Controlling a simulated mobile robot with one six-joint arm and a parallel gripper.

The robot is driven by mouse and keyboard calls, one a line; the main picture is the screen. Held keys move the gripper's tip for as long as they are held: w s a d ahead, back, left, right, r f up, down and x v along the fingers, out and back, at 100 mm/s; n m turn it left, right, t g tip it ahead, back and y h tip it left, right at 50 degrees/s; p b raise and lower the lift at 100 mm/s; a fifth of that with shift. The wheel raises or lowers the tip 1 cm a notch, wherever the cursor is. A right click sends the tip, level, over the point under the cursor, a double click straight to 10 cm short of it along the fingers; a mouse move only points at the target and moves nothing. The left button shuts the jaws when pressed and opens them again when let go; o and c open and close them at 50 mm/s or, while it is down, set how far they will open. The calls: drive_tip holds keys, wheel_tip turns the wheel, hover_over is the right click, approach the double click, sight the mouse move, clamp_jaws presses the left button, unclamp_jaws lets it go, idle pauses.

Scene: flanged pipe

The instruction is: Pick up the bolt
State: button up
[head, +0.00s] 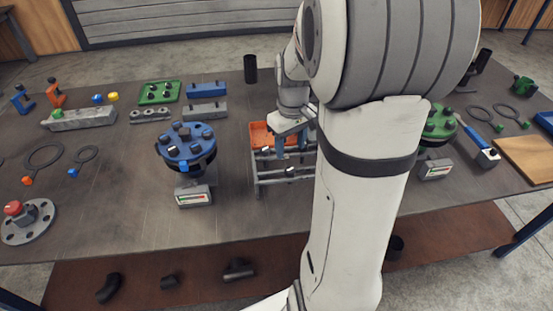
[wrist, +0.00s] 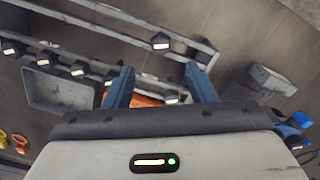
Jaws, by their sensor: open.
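Several dark bolts with pale marks on their heads stand in a grey rail rack (head: 257,183); which one is meant I cannot tell. In the wrist view, one bolt (wrist: 172,97) shows between the blue fingers, close to the gripper body. Another bolt (wrist: 160,41) sits on the rail beyond the fingertips, and one (wrist: 203,60) is near the right finger. More bolts (wrist: 78,70) line the left rail. My gripper (wrist: 161,82) is open and empty above the rack. In the head view, my gripper (head: 291,147) is partly hidden by my arm.
An orange tray (head: 259,134) lies behind the rack, and a grey tray (wrist: 62,92) shows beside it in the wrist view. A blue flange (head: 186,147) with bolts stands left, a green flange (head: 440,124) right.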

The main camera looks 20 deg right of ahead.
sight(290, 169)
drive_tip(key=f, duration=0.6)
drive_tip(key=shift+s+f+p, duration=0.25)
drive_tip(key=shift+s+p, duration=0.05)
drive_tip(key=shift+p, duration=0.05)
drive_tip(key=shift+f, duration=0.55)
drive_tip(key=shift+c, duration=0.4)
clamp_jaws()
